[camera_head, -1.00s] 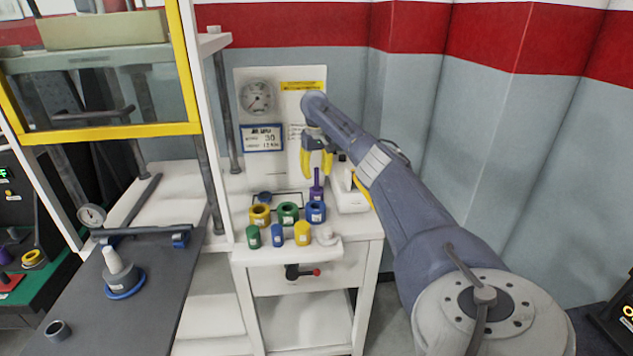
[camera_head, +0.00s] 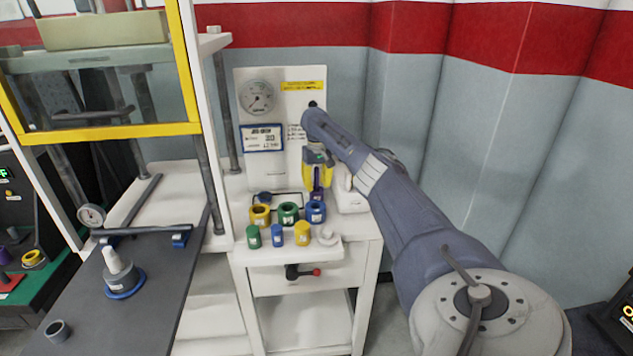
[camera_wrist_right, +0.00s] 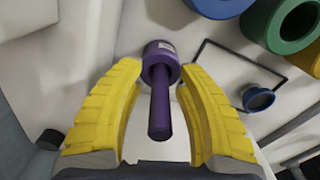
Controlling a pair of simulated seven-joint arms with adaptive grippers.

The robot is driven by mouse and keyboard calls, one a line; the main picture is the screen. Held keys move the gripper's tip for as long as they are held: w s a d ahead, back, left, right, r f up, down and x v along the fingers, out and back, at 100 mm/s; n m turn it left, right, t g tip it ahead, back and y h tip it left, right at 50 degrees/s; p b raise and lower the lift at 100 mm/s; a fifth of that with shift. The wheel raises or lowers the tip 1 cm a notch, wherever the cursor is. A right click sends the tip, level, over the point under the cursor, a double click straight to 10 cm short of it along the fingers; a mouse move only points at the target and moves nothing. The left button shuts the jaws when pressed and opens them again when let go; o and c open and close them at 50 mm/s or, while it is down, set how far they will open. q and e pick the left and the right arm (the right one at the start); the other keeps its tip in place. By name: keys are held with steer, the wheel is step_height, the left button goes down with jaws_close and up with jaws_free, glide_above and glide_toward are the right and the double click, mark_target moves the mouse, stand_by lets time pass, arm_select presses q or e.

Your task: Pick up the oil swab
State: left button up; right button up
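A purple swab (camera_head: 317,196), which I take to be the oil swab, stands upright at the back right of the white cabinet's top. In the right wrist view, its thin handle (camera_wrist_right: 160,112) points towards the camera and its wider labelled base is beyond. My right gripper (camera_head: 318,172) is over it from above. Its yellow fingers (camera_wrist_right: 163,78) are open on both sides of the swab, with room around the handle. Whether a fingertip touches the base is unclear. My left gripper is not in view.
Yellow, green (camera_head: 288,212) and blue (camera_head: 316,211) rings stand just in front of the swab, with small bottles (camera_head: 302,234) nearer the front edge. A white box (camera_head: 349,198) is close on the right. A gauge panel (camera_head: 281,95) rises behind.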

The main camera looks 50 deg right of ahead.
jaws_close()
steer(key=shift+r, duration=0.2)
step_height(320, 180, up, 24)
steer(key=shift+f, duration=0.2)
stand_by(1.1)
